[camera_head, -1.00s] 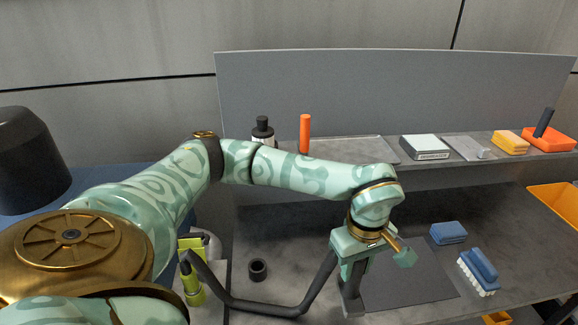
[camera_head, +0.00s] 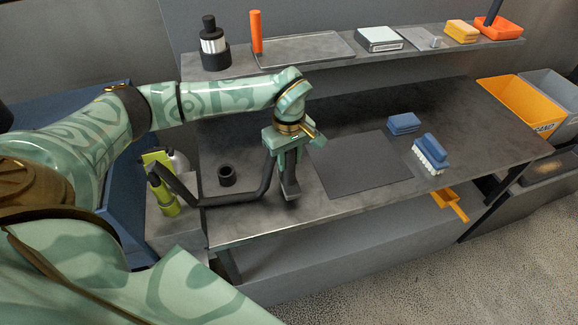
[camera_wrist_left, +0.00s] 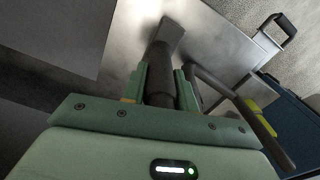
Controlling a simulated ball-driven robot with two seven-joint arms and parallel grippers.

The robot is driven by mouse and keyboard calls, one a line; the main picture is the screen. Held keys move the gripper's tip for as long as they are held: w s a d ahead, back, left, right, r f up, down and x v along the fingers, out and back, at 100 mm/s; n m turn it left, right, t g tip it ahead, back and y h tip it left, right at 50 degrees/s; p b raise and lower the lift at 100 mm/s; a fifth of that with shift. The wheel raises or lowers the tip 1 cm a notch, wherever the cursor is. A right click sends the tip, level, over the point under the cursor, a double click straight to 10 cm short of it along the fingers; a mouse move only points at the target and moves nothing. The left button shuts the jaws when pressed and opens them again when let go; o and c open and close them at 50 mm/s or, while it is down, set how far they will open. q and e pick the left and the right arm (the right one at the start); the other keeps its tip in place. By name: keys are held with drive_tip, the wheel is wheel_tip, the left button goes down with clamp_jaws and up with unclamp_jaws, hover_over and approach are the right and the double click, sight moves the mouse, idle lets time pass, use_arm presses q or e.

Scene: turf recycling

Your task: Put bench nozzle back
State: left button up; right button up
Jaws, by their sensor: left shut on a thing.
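My left gripper (camera_head: 285,150) is shut on the bench nozzle (camera_head: 291,186), a dark piece pointing down over the bench, left of the dark mat. In the left wrist view the nozzle (camera_wrist_left: 161,75) sits between the fingers and ends in a flat, wide tip. Whether the tip touches the bench is unclear. A black hose (camera_head: 240,200) bends from the gripper leftward to a yellow-green unit (camera_head: 162,185) at the bench's left end. A small black open-topped cup (camera_head: 226,176) stands on the bench left of the nozzle, apart from it. My right gripper is not visible.
On the bench are a dark mat (camera_head: 362,165), a blue block (camera_head: 403,124) and a blue brush (camera_head: 430,154). The shelf behind holds a black bottle (camera_head: 213,48), an orange cylinder (camera_head: 256,32) and a tray (camera_head: 300,49). An orange bin (camera_head: 518,103) stands at right.

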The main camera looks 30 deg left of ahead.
sight(289, 166)
use_arm(q)
drive_tip(key=shift+w+a+f, duration=0.1)
drive_tip(key=shift+w+f, duration=0.1)
drive_tip(key=shift+f, duration=0.05)
drive_tip(key=shift+w+a+f, duration=0.1)
drive_tip(key=shift+w+f, duration=0.05)
drive_tip(key=shift+f, duration=1.55)
drive_tip(key=shift+f, duration=0.1)
drive_tip(key=o, duration=0.9)
wheel_tip(289, 166, up, 12)
drive_tip(key=shift+r+p, duration=0.1)
drive_tip(key=shift+p, duration=0.45)
